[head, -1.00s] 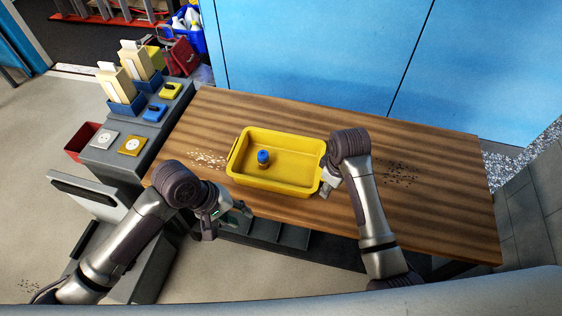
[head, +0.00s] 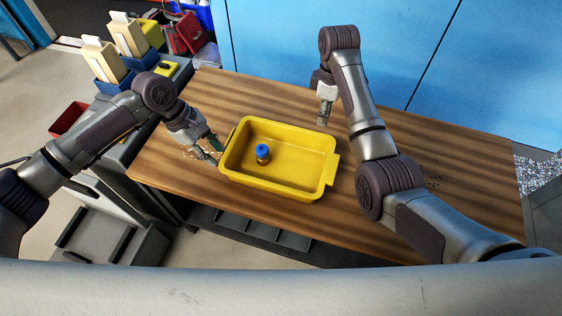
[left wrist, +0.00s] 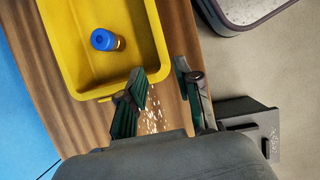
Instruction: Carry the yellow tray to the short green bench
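The yellow tray (head: 240,172) rests on the wooden table, with a small blue-capped item (head: 262,154) standing inside it. The tray also shows in the left wrist view (left wrist: 85,75). My left gripper (head: 214,148) is at the tray's left end, close to its rim. In the left wrist view its two green-padded fingers (left wrist: 162,95) are spread with nothing between them. My right gripper (head: 325,118) is just beyond the tray's far right corner, apart from the right handle; its fingers are too small to judge. No green bench is in view.
The wooden table (head: 450,150) is clear on the right apart from dark specks. Pale specks (left wrist: 153,115) lie by the left gripper. A grey side counter with blue bins (head: 110,65) stands at the left. Blue panels (head: 300,45) close off the back.

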